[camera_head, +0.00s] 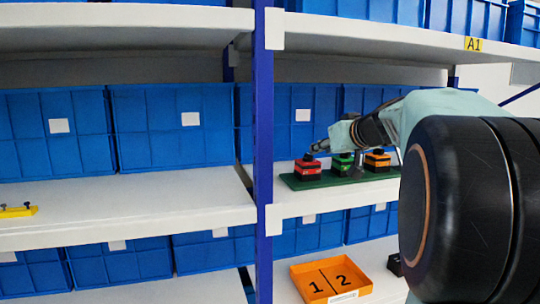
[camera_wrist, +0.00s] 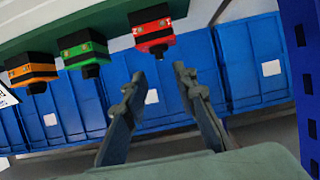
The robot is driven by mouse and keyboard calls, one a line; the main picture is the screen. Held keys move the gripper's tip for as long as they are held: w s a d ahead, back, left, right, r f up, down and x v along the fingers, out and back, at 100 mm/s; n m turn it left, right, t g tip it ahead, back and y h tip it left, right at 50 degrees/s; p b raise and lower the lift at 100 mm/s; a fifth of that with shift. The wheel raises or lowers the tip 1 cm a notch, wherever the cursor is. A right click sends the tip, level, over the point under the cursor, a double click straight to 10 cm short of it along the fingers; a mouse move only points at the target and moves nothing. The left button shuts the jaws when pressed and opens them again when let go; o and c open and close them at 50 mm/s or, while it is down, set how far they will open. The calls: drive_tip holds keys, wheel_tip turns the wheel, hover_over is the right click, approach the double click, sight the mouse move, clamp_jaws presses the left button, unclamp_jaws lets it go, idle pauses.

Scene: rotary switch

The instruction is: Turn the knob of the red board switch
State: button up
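The red board switch (camera_head: 307,173) is at the left end of a row of three on a green board (camera_head: 341,180). In the wrist view, which shows the scene upside down, the red switch (camera_wrist: 152,30) has a dark knob (camera_wrist: 158,51) pointing at the gap between my fingers. My gripper (camera_wrist: 160,78) is open, with its two fingertips spread apart and nothing between them. The fingertips appear just short of the knob, not around it. In the head view my gripper (camera_head: 318,148) is close above the red switch, and the knob is partly hard to make out.
A green switch (camera_head: 343,161) and an orange switch (camera_head: 377,161) stand right of the red one, below my arm. Blue bins (camera_head: 175,125) line the shelf behind. A blue upright post (camera_head: 264,120) is left of the board. An orange tray (camera_head: 331,280) is on the shelf below.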

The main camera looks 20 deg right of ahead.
sight(309, 154)
drive_tip(key=x, duration=0.7)
drive_tip(key=shift+s, duration=0.1)
drive_tip(key=shift+c, duration=0.4)
clamp_jaws()
